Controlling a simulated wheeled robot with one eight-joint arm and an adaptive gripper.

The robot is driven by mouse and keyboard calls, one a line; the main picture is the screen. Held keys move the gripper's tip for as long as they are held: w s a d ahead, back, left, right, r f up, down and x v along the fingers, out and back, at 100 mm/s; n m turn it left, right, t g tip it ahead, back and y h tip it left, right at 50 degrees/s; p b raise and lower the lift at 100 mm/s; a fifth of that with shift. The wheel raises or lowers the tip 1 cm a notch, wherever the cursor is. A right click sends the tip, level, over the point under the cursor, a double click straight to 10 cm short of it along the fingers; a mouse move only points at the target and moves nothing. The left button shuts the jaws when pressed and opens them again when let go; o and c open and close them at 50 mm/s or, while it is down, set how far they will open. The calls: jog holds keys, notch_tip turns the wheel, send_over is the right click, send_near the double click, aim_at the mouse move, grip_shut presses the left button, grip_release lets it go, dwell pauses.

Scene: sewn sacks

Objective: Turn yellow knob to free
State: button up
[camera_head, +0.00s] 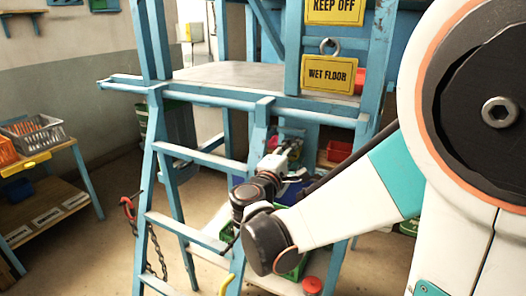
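No yellow knob can be made out for certain. A small curved yellow piece (227,284) shows at the bottom edge, near the foot of the blue ladder, and I cannot tell what it is.
A blue ladder (152,188) and platform frame stand close around my arm. Yellow signs (330,75) hang above. A red hook with a chain (128,209) hangs at left. A red round thing (312,285) is low down. A shelf with baskets (34,132) stands far left, with open floor between.

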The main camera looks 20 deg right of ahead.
jog(key=o, duration=1.1)
jog(key=shift+s+a, duration=0.1)
jog(key=v, duration=0.7)
jog(key=shift+s+a, duration=0.1)
jog(key=shift+s, duration=0.05)
